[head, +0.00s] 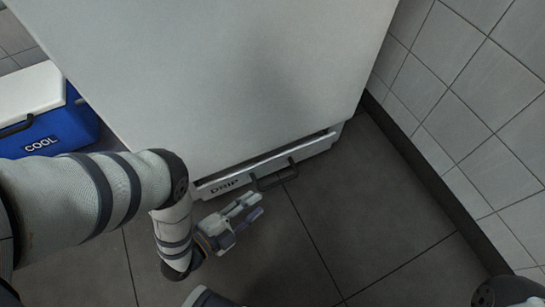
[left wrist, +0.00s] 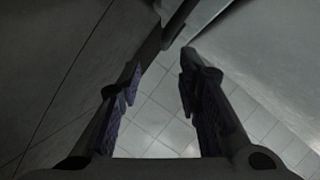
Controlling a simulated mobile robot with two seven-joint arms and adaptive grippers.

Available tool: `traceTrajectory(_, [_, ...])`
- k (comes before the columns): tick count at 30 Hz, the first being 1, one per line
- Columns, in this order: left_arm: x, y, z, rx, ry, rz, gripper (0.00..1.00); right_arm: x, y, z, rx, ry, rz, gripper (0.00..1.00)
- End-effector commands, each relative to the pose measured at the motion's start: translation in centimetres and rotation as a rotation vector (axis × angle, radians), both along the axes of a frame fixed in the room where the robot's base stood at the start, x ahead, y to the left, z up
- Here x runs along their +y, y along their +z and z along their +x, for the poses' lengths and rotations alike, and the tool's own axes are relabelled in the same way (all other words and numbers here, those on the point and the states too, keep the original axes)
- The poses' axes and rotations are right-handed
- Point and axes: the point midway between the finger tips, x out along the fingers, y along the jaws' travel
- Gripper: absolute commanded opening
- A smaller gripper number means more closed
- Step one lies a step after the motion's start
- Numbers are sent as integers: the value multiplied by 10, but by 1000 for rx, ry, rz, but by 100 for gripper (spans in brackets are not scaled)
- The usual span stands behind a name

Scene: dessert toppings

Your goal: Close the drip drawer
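The drip drawer (head: 318,149) is a low pale drawer marked DRIP at the foot of a large white appliance (head: 230,70). It stands out a little, with a dark gap along its top edge. Its dark bar handle (head: 277,178) sticks out from the front. My left gripper (head: 256,205) is low over the floor, just in front of the drawer and below the handle in the head view, apart from it. In the left wrist view its two fingers (left wrist: 160,92) are spread with nothing between them but distant floor tiles. My right gripper is not in view.
A blue cooler (head: 75,128) with a white lid and the word COOL stands at the left. A tiled wall (head: 475,110) with a dark skirting (head: 420,175) runs along the right. The dark tiled floor (head: 340,230) before the drawer is clear.

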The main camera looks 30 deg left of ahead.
Motion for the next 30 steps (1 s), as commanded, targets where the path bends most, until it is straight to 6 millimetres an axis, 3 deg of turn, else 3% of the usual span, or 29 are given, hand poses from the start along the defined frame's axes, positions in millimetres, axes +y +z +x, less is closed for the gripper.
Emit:
traceTrajectory(5, [-4,-3,21,-52,-8,16,31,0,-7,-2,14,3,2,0])
traceTrajectory(12, [-24,-16,77,-49,-8,14,31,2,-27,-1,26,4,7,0])
traceTrajectory(18, [-35,-23,110,-47,-8,15,31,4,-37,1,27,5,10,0])
traceTrajectory(29, [-37,-24,118,-44,-7,15,31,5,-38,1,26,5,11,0])
traceTrajectory(30, [-37,-24,118,-44,-7,15,22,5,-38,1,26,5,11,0])
